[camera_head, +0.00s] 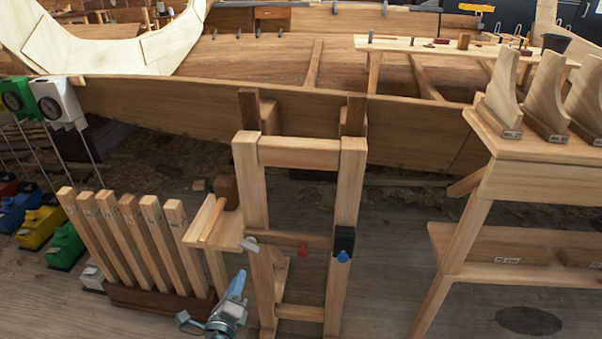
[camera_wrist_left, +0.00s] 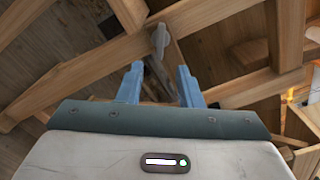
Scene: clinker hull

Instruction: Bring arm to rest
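My left gripper (camera_head: 237,285) is at the bottom of the head view, its blue fingers pointing up beside the left post of a wooden frame (camera_head: 354,180). In the left wrist view the two fingers of this gripper (camera_wrist_left: 160,72) stand apart, with nothing seen held between them. A grey rounded piece (camera_wrist_left: 159,38) shows beyond the fingertips on a wooden bar. In the head view a pale grey piece (camera_head: 249,243) sits on the frame just above the gripper. My right gripper is not in view.
Several upright wooden stakes (camera_head: 115,225) stand in a dark base to the left. A small wooden shelf (camera_head: 228,236) juts out above the gripper. A workbench (camera_head: 540,180) stands right; floor between is clear.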

